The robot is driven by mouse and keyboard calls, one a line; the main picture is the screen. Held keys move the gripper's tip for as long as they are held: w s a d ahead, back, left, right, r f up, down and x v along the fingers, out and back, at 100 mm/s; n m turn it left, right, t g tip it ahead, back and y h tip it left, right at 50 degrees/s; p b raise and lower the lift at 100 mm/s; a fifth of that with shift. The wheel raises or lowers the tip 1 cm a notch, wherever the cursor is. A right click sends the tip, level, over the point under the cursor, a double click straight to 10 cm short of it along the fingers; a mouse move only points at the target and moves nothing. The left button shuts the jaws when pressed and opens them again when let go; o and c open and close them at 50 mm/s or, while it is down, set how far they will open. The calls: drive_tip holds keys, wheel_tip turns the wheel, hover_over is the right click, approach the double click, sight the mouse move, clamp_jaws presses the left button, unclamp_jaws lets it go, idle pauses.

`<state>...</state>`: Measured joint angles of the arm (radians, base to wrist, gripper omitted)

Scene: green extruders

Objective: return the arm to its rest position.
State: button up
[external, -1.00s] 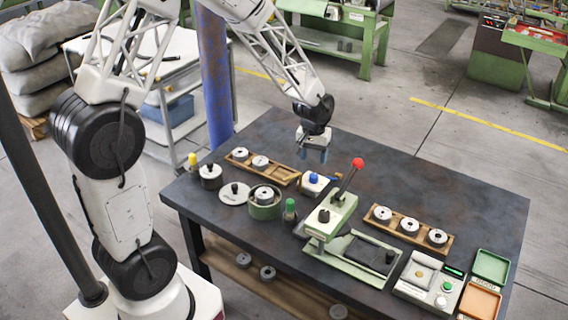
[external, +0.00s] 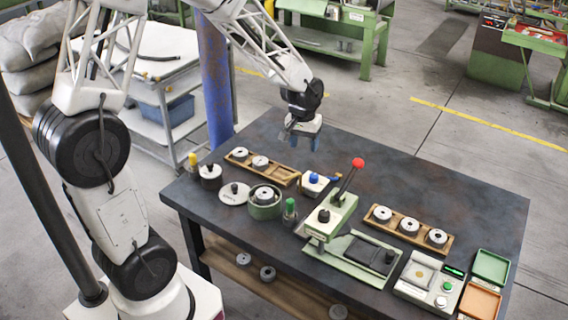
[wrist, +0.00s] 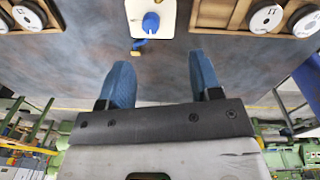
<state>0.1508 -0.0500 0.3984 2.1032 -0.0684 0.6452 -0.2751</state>
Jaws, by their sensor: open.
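My gripper (external: 301,140) hangs above the far part of the dark table (external: 430,185), its blue fingers pointing down. In the wrist view the two blue fingers of my gripper (wrist: 161,88) stand apart with nothing between them. A small white device with a blue knob (external: 314,179) sits on the table below and nearer the camera. It also shows in the wrist view as a white plate with a blue knob (wrist: 151,22), beyond the fingertips and apart from them.
A wooden tray (external: 285,178) with grey discs stands left of the device, and another tray (external: 449,247) stands right. A green press with a red-topped lever (external: 357,164) rises mid-table. A blue column (external: 216,80) stands behind the table. The table's back right is clear.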

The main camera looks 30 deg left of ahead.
drive_tip(key=s+a+r+m+t, duration=0.1)
drive_tip(key=s+a+r, duration=0.4)
drive_tip(key=s+r, duration=0.75)
drive_tip(key=s+a+r, duration=0.2)
drive_tip(key=s+r, duration=0.2)
drive_tip(key=s, duration=0.4)
drive_tip(key=s+a+r+m+t, duration=0.1)
drive_tip(key=s+r, duration=0.3)
drive_tip(key=s, duration=0.4)
drive_tip(key=shift+a, duration=0.55)
idle(0.4)
